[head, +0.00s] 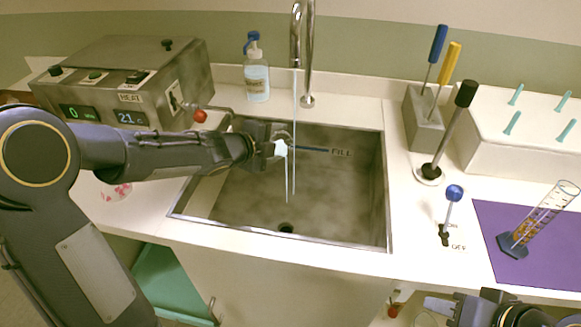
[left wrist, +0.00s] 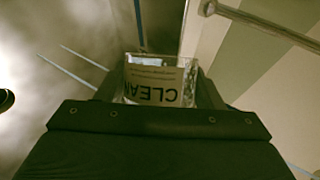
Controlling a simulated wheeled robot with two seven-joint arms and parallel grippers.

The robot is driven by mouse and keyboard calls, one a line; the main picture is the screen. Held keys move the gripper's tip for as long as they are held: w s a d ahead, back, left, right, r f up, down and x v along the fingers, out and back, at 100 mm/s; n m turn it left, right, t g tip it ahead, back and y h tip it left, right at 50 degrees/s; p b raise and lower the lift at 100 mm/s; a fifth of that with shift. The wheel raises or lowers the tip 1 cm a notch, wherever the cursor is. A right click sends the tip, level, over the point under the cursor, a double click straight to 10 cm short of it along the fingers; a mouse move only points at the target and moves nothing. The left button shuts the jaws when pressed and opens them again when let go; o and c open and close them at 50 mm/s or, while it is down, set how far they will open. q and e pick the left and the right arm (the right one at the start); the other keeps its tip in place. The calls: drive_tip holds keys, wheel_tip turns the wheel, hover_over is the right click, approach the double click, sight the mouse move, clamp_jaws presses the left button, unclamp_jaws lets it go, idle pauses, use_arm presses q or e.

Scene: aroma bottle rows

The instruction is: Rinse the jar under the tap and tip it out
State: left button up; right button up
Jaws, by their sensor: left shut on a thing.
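My left gripper (head: 268,143) is over the sink (head: 330,190), shut on the jar (left wrist: 155,78). In the left wrist view the jar is clear, with a label reading CLEAN upside down between the fingers. In the head view only a pale part of the jar (head: 281,148) shows; the gripper hides the rest. The tap (head: 308,60) runs a thin stream beside the jar. A second thin stream falls from the jar's end into the sink, so the jar seems tipped. My right gripper (head: 452,308) is at the bottom right, partly cut off; its opening is unclear.
A blue-knobbed lever (head: 450,215) with ON and OFF marks stands right of the sink. A heater box (head: 130,80) is at the left, a wash bottle (head: 256,75) behind. A graduated cylinder (head: 540,218) stands tilted-looking on a purple mat (head: 500,215). The sink floor is clear.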

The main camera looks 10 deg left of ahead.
use_arm(q)
drive_tip(key=shift+s+d+r+m+t+y+b, duration=0.2)
drive_tip(key=shift+s+d+m+t+y+b, duration=0.15)
drive_tip(key=shift+b, duration=1.7)
drive_tip(key=shift+s+d+r+m+t+b, duration=0.25)
drive_tip(key=shift+m+t+b, duration=0.15)
drive_tip(key=shift+b, duration=1.65)
drive_tip(key=shift+d+r+m+t+y+b, duration=0.15)
drive_tip(key=shift+m+t+y+b, duration=0.2)
drive_tip(key=shift+b, duration=1.45)
drive_tip(key=shift+s+r+m+b, duration=0.1)
drive_tip(key=shift+m+b, duration=0.3)
drive_tip(key=shift+b, duration=0.65)
drive_tip(key=shift+s+r+t+b, duration=0.1)
drive_tip(key=shift+t+b, duration=0.2)
drive_tip(key=shift+b, duration=0.45)
